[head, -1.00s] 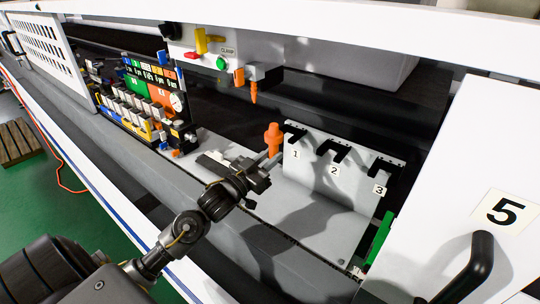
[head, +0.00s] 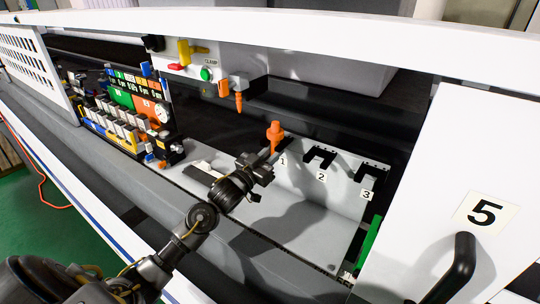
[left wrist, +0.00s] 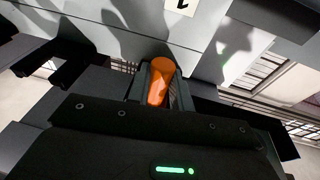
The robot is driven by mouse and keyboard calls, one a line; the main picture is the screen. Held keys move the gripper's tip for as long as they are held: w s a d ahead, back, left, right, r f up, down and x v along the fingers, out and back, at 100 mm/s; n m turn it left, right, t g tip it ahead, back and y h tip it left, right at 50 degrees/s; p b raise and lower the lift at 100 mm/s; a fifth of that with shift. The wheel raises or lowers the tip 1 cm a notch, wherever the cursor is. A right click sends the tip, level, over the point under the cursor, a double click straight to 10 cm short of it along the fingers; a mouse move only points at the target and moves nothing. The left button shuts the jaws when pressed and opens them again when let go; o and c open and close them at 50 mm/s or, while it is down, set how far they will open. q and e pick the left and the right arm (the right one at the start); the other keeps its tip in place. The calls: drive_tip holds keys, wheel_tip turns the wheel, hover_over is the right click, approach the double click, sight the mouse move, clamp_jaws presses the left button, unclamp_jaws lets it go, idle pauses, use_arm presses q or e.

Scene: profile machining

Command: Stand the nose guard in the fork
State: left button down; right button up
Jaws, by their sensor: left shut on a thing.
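The orange nose guard (head: 275,135) stands upright at the left end of the grey rack, in front of the fork marked 1. It hides most of that fork, so I cannot tell whether it sits inside it. My left gripper (head: 266,157) is shut on its lower part, reaching in from the left. In the left wrist view the nose guard (left wrist: 160,80) shows between the two fingers (left wrist: 159,88), close to the grey rack plate with its number label (left wrist: 182,4). My right gripper is not in view.
Black forks marked 2 (head: 320,156) and 3 (head: 372,170) are empty along the grey rack (head: 340,198). Another orange piece (head: 239,102) hangs above and behind. A gauge and block panel (head: 130,110) stands left. A white door with a 5 (head: 460,180) bounds the right.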

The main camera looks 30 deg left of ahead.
use_arm(q)
drive_tip(key=shift+r+p, duration=0.1)
drive_tip(key=shift+p, duration=0.6)
idle(1.4)
drive_tip(key=shift+f+b, duration=0.45)
drive_tip(key=shift+f, duration=0.3)
drive_tip(key=c, duration=1.2)
unclamp_jaws()
drive_tip(key=shift+r, duration=0.1)
drive_tip(key=shift+o, duration=0.2)
drive_tip(key=b+v, duration=0.3)
drive_tip(key=v, duration=0.8)
drive_tip(key=shift+b, duration=0.3)
drive_tip(key=shift+w+a, duration=0.1)
